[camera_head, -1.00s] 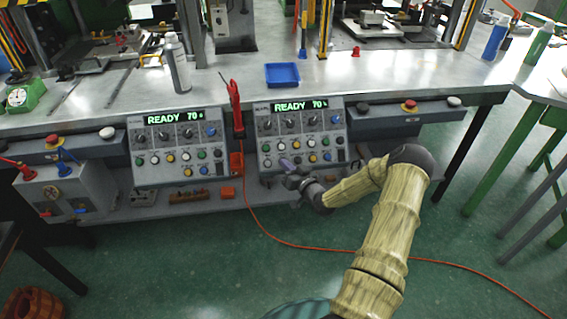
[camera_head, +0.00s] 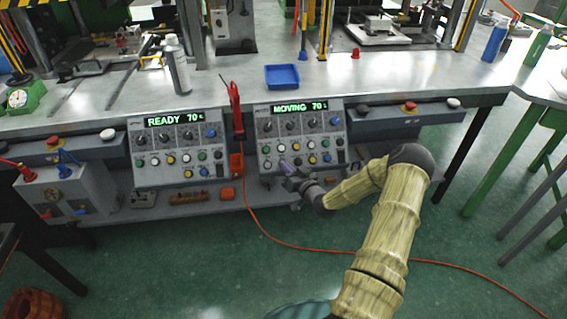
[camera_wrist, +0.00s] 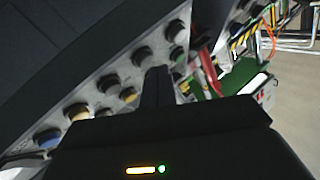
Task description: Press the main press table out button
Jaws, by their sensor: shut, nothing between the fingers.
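The right control panel (camera_head: 258,150) has knobs on top, rows of coloured buttons below, and a green display (camera_head: 300,107) reading "MOVING 70". My gripper (camera_head: 286,163) is shut and empty at the left part of this panel's lower button rows. In the wrist view, the closed fingers (camera_wrist: 158,82) point at the panel (camera_wrist: 112,68) among several dark, green, yellow and blue buttons. I cannot tell whether the tips touch a button, and the labels are too small to read. The press table (camera_head: 380,34) above this panel carries a white fixture.
A left control panel (camera_head: 137,158) displays "READY 70". A red tool (camera_head: 235,108) hangs between the panels, with an orange cable running to the floor. Floor in front is mostly clear.

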